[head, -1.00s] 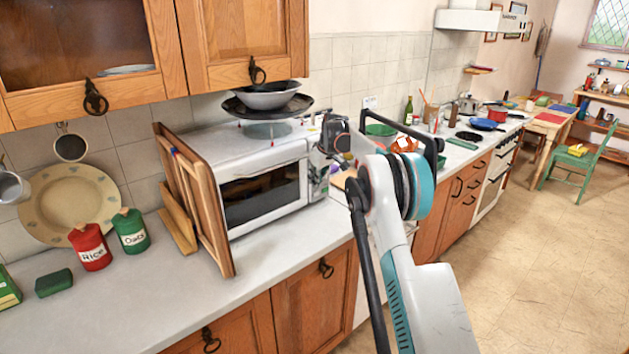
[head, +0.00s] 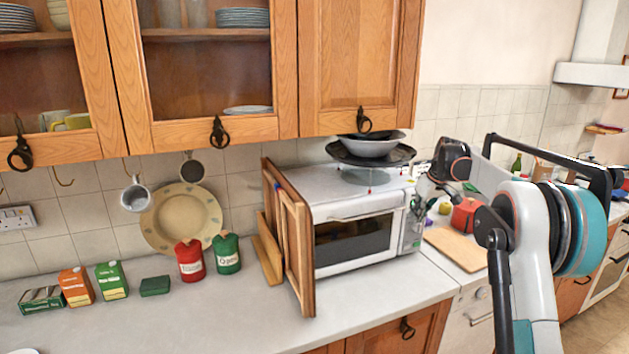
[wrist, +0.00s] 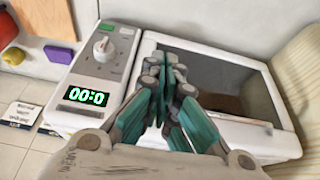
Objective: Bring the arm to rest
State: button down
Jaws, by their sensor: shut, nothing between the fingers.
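My gripper (wrist: 166,75) is shut and empty in the wrist view, its teal-sided fingers together. It hangs in front of the white microwave (wrist: 110,60), whose dial, green "00:0" display and dark door window show behind the fingers. I cannot tell the exact gap. In the head view the microwave (head: 322,268) stands on the counter with its door closed. My arm rises at the right and reaches over the counter, its dark wrist end just right of the microwave.
A wooden rack (head: 292,240) leans by the microwave's left side, and bowls (head: 368,149) are stacked on top. A cutting board (head: 455,249) lies to the right. Wall cabinets (head: 352,60) hang above. Canisters (head: 189,262) and boxes stand at left. The counter's front left is clear.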

jog(key=s+a+r+m+b, duration=0.1)
jog(key=s+a+r, duration=0.3)
jog(key=s, duration=0.5)
jog(key=s+a+r+t+h+b, duration=0.1)
jog(key=s+a+r, duration=0.1)
jog(key=s+a, duration=0.45)
jog(key=s+a+r+m+b, duration=0.1)
jog(key=s+a+r+b, duration=0.15)
jog(key=s, duration=0.75)
jog(key=s+a+f, duration=0.2)
jog(key=s+f, duration=0.2)
jog(key=s, duration=0.5)
jog(key=s+a+f+m+t+b, duration=0.1)
jog(key=s+a+f, duration=0.1)
jog(key=s+f, duration=0.3)
jog(key=s+a+f+t+b, duration=0.1)
jog(key=s+f, duration=0.4)
jog(key=s, duration=0.7)
jog(key=shift+s+a+m, duration=0.35)
jog(key=shift+a+m, duration=0.05)
jog(key=shift+a, duration=0.35)
